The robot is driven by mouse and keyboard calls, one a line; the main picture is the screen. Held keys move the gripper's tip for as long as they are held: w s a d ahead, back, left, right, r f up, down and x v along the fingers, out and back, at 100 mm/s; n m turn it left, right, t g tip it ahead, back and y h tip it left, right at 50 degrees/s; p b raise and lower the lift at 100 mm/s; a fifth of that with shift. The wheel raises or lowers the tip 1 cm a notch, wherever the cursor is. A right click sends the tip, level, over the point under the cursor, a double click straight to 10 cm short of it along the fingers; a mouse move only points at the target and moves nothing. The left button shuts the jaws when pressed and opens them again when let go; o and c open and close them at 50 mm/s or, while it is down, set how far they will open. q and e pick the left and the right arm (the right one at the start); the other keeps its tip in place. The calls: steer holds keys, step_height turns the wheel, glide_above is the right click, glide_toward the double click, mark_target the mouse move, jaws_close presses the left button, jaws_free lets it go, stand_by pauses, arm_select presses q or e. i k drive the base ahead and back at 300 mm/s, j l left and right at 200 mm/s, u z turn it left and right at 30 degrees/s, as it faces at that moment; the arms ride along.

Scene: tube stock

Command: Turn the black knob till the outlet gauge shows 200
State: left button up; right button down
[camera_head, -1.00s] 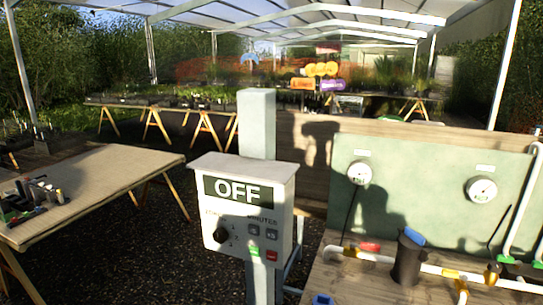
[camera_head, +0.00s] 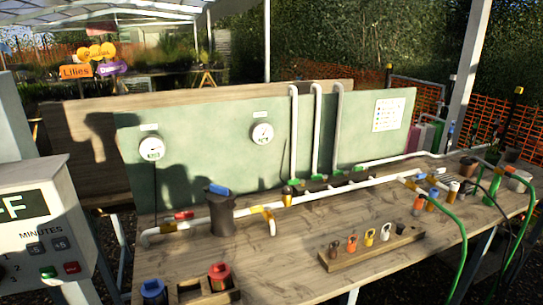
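Two round white gauges are fixed on the green board (camera_head: 210,158): a left gauge (camera_head: 151,148) and a right gauge (camera_head: 262,134). Their labels and readings are too small to read, so I cannot tell which is the outlet gauge. A small dark fitting with yellow below it (camera_head: 288,195) sits on the white pipe (camera_head: 335,191) below and right of the right gauge. A dark cylinder with a blue top (camera_head: 221,212) stands further left on this pipe. I cannot tell for sure which dark part is the black knob. Neither gripper is in view.
The wooden bench (camera_head: 330,230) carries a rack (camera_head: 372,247) with several coloured fittings, and a wooden tray (camera_head: 208,291). A blue-topped item (camera_head: 153,291) stands at its front left. A grey control box (camera_head: 45,230) stands at the left. Green hoses (camera_head: 462,245) hang at the right.

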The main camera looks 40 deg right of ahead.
mark_target(287, 191)
steer(key=z, duration=2.2)
